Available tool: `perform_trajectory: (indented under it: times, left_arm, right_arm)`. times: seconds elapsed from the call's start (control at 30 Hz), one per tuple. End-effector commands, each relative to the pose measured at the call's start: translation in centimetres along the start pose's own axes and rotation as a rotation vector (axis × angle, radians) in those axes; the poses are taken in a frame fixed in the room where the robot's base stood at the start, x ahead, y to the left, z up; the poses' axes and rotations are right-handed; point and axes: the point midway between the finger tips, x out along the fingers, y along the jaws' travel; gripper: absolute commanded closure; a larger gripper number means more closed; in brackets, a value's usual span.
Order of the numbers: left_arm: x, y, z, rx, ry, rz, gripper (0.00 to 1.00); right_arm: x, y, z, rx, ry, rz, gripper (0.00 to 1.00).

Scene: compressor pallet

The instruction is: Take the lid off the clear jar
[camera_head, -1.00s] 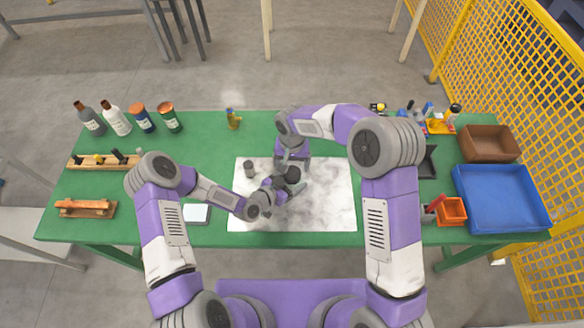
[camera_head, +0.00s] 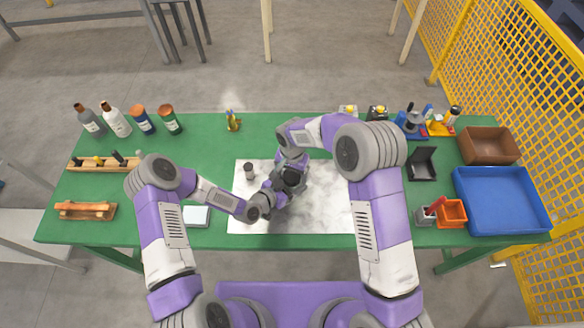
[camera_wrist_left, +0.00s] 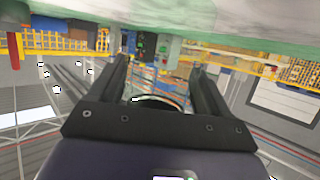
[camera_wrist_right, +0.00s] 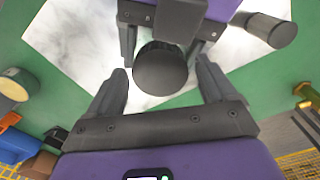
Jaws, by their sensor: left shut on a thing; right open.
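The clear jar's round black lid (camera_wrist_right: 162,68) faces the right wrist camera. It also shows as a dark disc in the head view (camera_head: 291,177), above the marbled mat. My left gripper (camera_wrist_right: 165,42) is shut on the clear jar, its fingers on either side just behind the lid. The jar's body is mostly hidden; a dark curved edge (camera_wrist_left: 158,102) shows between the fingers in the left wrist view. My right gripper (camera_wrist_right: 163,80) is open, its fingertips on either side of the lid with gaps visible.
A second dark-topped jar (camera_head: 249,170) stands on the marbled mat (camera_head: 325,205), left of the grippers. Bottles and cans (camera_head: 142,118) stand at the back left. Trays and bins (camera_head: 500,200) fill the right end. The mat's right part is clear.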

Motion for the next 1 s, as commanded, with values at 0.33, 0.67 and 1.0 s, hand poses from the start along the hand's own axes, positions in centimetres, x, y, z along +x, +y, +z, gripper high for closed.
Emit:
perform_trajectory:
  times: [0.33,0.67,1.0]
  left_arm:
    - [0.00,0.00,-0.04,0.000,0.001,0.000,1.00]
    - [0.01,0.00,-0.04,0.000,0.001,0.000,1.00]
    - [0.01,0.00,-0.05,0.000,0.001,0.000,1.00]
  right_arm:
    - [0.15,-0.02,0.00,0.000,0.000,-0.001,0.26]
    - [0.13,-0.01,0.00,-0.001,0.000,-0.001,0.73]
    - [0.11,0.03,0.00,-0.281,-0.001,0.000,0.73]
